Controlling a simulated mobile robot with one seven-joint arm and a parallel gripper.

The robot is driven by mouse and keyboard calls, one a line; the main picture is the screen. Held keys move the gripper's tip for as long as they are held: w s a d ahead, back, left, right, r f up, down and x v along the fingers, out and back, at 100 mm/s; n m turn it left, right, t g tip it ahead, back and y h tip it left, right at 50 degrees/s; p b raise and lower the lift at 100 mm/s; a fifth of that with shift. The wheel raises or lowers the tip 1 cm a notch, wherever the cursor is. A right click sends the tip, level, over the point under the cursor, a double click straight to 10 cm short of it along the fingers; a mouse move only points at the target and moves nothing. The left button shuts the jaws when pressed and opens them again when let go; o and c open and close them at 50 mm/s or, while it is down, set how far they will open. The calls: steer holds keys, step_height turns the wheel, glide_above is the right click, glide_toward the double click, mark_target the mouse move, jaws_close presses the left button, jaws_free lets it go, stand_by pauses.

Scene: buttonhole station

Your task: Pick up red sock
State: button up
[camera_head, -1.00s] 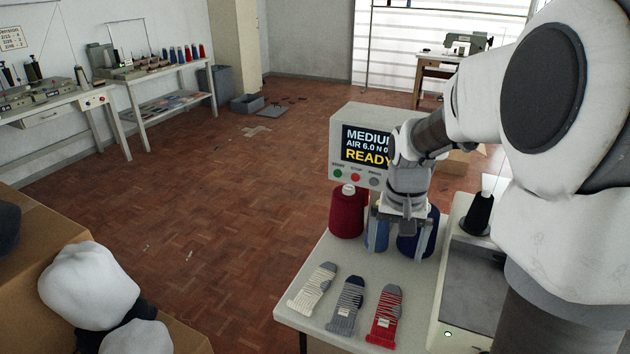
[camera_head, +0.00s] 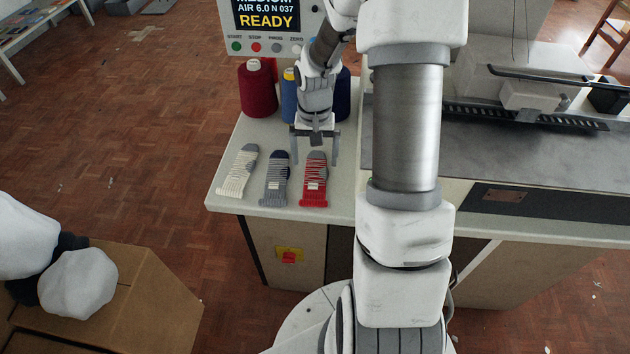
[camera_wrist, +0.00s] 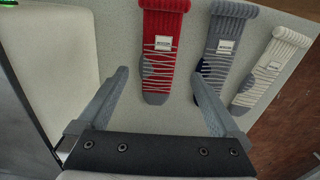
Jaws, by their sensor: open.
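The red sock (camera_head: 314,184) has white stripes, a grey toe and a pale label. It lies flat on the light table (camera_head: 338,180), rightmost of three socks in the head view. My gripper (camera_head: 314,160) is open and empty at the sock's far, grey-toe end. In the wrist view the red sock (camera_wrist: 163,50) is upright in the picture, its grey toe between and just beyond the two fingertips (camera_wrist: 158,75). The fingers do not hold it. I cannot tell the exact height of the fingers above the table.
A grey-navy sock (camera_head: 274,184) lies close beside the red one, near a fingertip in the wrist view. A cream sock (camera_head: 238,174) lies further left. Red (camera_head: 257,92) and blue (camera_head: 289,98) thread cones and the READY display box (camera_head: 268,22) stand behind.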

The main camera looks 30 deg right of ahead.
mark_target(315, 178)
step_height(315, 178, down, 6)
steer(key=shift+s+r+b, duration=0.1)
steer(key=shift+r+b, duration=0.05)
steer(key=shift+b, duration=0.45)
steer(key=shift+r, duration=0.1)
steer(key=c, duration=1.1)
